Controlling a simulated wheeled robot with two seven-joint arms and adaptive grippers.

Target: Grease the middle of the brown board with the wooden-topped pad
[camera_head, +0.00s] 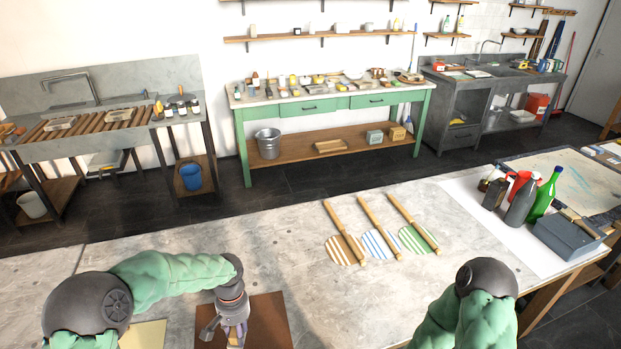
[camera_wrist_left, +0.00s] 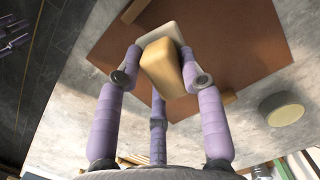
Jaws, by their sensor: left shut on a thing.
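The brown board (camera_head: 270,318) lies on the grey worktop at the bottom of the head view. It also fills the upper part of the left wrist view (camera_wrist_left: 240,40). My left gripper (camera_head: 234,334) is over the board, its fingers closed around the wooden-topped pad (camera_wrist_left: 165,66). The pad is a pale wooden block with a lighter layer at its far side. In the head view it is mostly hidden by the gripper. I cannot tell whether its underside touches the board. My right arm shows at the lower right, but its gripper is out of view.
A round pale-topped container (camera_wrist_left: 282,108) stands beside the board. A yellowish sheet (camera_head: 143,335) lies left. Striped round items with wooden handles (camera_head: 345,250), bottles (camera_head: 546,196) and a grey box (camera_head: 566,238) are farther right.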

